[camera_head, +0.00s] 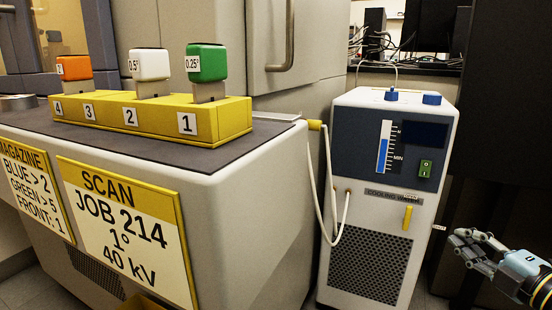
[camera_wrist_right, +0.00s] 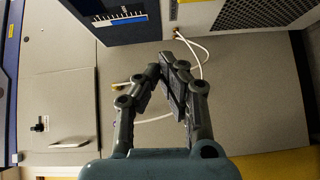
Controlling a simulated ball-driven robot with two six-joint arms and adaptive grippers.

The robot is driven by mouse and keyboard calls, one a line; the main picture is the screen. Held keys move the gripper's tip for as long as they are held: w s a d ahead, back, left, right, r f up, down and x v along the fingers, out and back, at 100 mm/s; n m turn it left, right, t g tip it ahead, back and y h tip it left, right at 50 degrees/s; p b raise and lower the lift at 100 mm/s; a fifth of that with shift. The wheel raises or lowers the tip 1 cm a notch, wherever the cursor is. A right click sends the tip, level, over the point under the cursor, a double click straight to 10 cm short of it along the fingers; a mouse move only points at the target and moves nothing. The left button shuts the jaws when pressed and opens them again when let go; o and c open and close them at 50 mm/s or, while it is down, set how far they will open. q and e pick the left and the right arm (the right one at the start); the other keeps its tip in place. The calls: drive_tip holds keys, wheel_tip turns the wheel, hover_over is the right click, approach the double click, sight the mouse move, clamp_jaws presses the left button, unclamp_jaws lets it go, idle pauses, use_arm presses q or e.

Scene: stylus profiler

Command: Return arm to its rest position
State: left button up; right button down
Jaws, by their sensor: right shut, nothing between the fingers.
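My right gripper (camera_head: 455,240) is at the lower right of the head view. It is in front of and to the right of the white cooling unit (camera_head: 385,180), apart from it. Its fingers are closed together with nothing between them. In the right wrist view the gripper (camera_wrist_right: 166,72) also shows with its fingertips meeting and empty. Beyond the fingers in that view lie a grey panel (camera_wrist_right: 225,110) and white hoses. My left gripper is not in view.
A yellow block (camera_head: 155,115) with numbered slots holds orange (camera_head: 74,68), white (camera_head: 149,63) and green (camera_head: 206,62) handled pieces on the grey bench. A scan sign (camera_head: 125,230) hangs on the bench front. White hoses (camera_head: 335,200) loop beside the cooling unit.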

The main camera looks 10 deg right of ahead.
drive_tip(key=s+a+f+m+g+h, duration=0.1)
drive_tip(key=s+a+f+m+g, duration=0.15)
drive_tip(key=s+f, duration=0.4)
drive_tip(key=s+a+f+m+g+h, duration=0.2)
drive_tip(key=s+f+m, duration=0.2)
drive_tip(key=s+f, duration=0.3)
drive_tip(key=s+a+f+m+g+h, duration=0.1)
drive_tip(key=s+a+f+m+g, duration=0.25)
drive_tip(key=f, duration=0.55)
drive_tip(key=s+a+f+m+g, duration=0.1)
drive_tip(key=s+f+m+g, duration=0.25)
drive_tip(key=s, duration=0.45)
drive_tip(key=s+a+f+m+g, duration=0.2)
drive_tip(key=s+f, duration=0.2)
drive_tip(key=s, duration=0.3)
use_arm(q)
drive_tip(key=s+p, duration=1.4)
drive_tip(key=p, duration=0.1)
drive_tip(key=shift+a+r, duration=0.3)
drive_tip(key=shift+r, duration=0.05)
use_arm(e)
drive_tip(key=s+m+g, duration=0.3)
drive_tip(key=s, duration=1.7)
drive_tip(key=shift+d+m, duration=0.3)
drive_tip(key=shift+m, duration=0.05)
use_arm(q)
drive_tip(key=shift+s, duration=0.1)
